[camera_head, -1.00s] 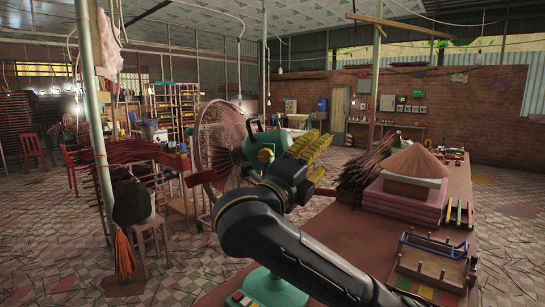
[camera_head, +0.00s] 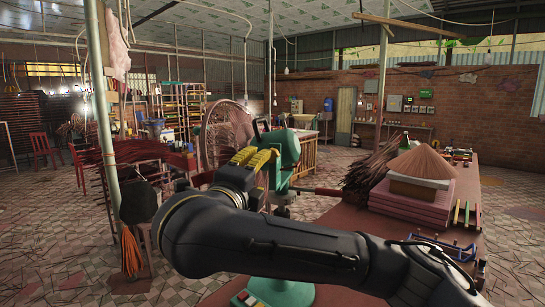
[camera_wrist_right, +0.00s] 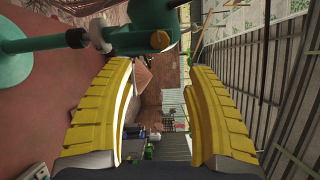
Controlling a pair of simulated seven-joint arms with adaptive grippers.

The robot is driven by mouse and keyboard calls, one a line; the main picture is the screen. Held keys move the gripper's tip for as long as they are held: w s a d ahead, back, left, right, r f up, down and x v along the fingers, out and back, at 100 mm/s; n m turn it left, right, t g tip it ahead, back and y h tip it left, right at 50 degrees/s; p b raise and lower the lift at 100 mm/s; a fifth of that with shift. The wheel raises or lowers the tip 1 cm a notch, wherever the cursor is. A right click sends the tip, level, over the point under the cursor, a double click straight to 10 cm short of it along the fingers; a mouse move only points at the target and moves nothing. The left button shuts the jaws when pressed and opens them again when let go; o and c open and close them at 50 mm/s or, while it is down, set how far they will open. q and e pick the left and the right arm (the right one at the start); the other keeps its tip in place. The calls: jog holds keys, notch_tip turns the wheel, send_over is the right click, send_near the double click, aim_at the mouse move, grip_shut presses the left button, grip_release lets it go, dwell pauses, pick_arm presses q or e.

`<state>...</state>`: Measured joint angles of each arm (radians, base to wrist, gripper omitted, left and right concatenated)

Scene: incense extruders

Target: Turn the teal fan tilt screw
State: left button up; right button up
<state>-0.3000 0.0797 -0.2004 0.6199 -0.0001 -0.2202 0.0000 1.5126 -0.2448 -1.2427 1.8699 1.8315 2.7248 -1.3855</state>
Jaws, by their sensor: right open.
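The teal fan's motor housing (camera_head: 286,149) stands on a teal base (camera_head: 282,292) at the table's near edge, with its round wire cage (camera_head: 222,135) to the left. In the right wrist view the teal housing (camera_wrist_right: 140,14) is at the top, with a brass-yellow screw knob (camera_wrist_right: 160,41) on it. My right gripper (camera_head: 266,159) has yellow fingers in front of the housing's left side. In the wrist view the open gripper (camera_wrist_right: 157,68) is empty, and the knob lies just beyond its fingertips, near the middle of the gap. The knob is not distinguishable in the head view. My left gripper is not visible.
The red-brown table (camera_head: 340,232) runs back to the right. It holds a pink stack (camera_head: 410,203) under a brown cone (camera_head: 424,163), dark stick bundles (camera_head: 368,171) and a blue-handled rack (camera_head: 430,247). A pole (camera_head: 103,125) and red furniture stand left.

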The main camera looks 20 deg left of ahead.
aim_at(271, 157)
jog(key=w, duration=0.9)
jog(key=w+a, duration=0.1)
jog(key=w, duration=0.4)
jog(key=shift+w, duration=0.15)
jog(key=shift+c, duration=0.5)
grip_shut()
